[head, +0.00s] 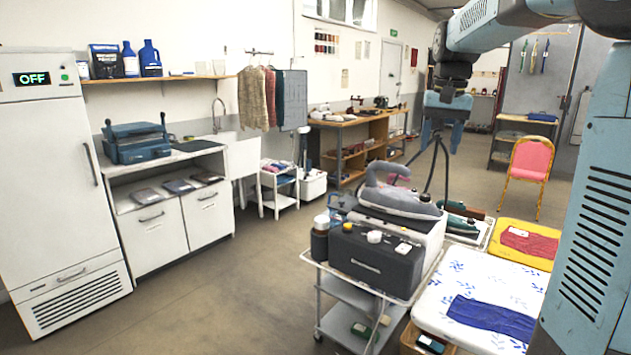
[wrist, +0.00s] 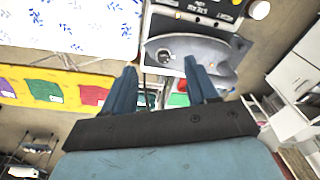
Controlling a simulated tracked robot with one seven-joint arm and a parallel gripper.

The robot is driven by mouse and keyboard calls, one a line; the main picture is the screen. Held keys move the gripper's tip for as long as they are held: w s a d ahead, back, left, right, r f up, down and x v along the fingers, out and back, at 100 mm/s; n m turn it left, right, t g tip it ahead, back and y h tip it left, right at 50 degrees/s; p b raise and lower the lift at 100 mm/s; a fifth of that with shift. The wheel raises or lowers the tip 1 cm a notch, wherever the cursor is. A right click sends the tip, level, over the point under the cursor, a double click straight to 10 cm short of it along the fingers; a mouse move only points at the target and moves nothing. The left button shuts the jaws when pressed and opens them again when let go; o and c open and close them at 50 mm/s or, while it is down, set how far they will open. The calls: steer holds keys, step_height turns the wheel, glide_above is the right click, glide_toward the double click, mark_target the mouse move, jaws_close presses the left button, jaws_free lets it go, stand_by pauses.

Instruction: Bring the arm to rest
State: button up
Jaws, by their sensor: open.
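My arm reaches in from the upper right of the head view, bent, with its end hanging down. My gripper (head: 442,136) points downward in mid-air, above and behind the trolley with the grey steam iron. Its two blue fingers stand apart with nothing between them. In the wrist view my gripper (wrist: 163,82) is also open and empty. The grey iron (wrist: 190,50) lies below and beyond the fingers there. The arm touches nothing that I can see.
A trolley (head: 337,274) carries a black case (head: 372,268) and the grey iron (head: 400,201). A padded white table (head: 465,282) with a blue folded cloth (head: 490,318) stands beside it. A pink chair (head: 530,160) is behind. The floor at left centre (head: 215,285) is clear.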

steer(key=s+a+f+n+t, duration=0.1)
steer(key=s+a+f, duration=0.1)
steer(key=s, duration=0.7)
steer(key=s+a+f+n+t, duration=0.1)
steer(key=s+f, duration=0.3)
steer(key=s, duration=0.5)
steer(key=s+a+f+n+t, duration=0.1)
steer(key=s+f, duration=0.3)
steer(key=s, duration=0.5)
steer(key=shift+a+t, duration=0.7)
steer(key=shift+a, duration=0.15)
